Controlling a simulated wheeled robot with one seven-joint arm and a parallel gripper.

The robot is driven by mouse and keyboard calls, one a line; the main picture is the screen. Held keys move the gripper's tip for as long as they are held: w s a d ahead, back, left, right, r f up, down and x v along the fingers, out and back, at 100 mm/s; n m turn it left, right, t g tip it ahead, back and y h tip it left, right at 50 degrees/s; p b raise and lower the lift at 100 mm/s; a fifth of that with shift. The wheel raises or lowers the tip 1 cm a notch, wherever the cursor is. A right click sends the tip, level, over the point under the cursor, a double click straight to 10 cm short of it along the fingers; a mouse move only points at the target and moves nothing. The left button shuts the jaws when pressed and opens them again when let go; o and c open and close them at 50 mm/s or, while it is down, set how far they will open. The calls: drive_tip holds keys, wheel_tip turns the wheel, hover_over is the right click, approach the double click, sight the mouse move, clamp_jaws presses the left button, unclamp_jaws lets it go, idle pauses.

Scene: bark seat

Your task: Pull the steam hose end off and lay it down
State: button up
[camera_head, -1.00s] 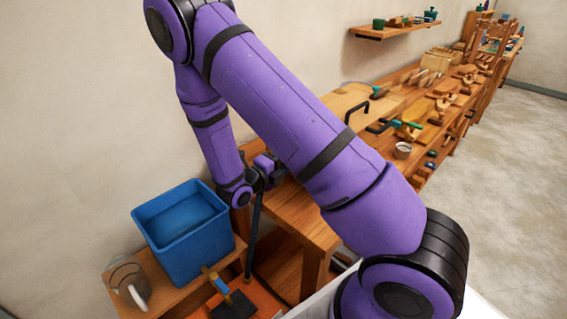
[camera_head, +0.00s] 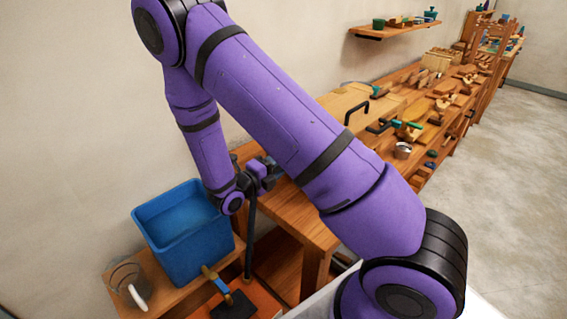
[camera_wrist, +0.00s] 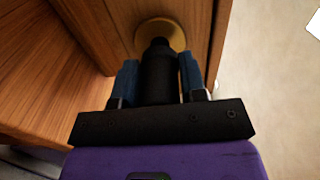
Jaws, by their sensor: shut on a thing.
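The black steam hose (camera_head: 249,235) hangs below my gripper (camera_head: 264,175) in the head view, reaching down beside the blue tub. In the wrist view my gripper (camera_wrist: 158,85) has its two blue fingers shut on the black hose end (camera_wrist: 158,68), one on each side. The hose end points at a round brass fitting (camera_wrist: 176,32) on a wooden panel. The hose covers the middle of the fitting, so I cannot tell whether they touch.
A long wooden bench (camera_head: 292,212) with tools and clamps runs to the back right. Open floor (camera_head: 510,160) lies to its right.

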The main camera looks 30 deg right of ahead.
drive_tip(key=shift+s+a, duration=0.15)
drive_tip(key=shift+a, duration=0.65)
drive_tip(key=shift+s+a, duration=0.15)
drive_tip(key=shift+a, duration=0.65)
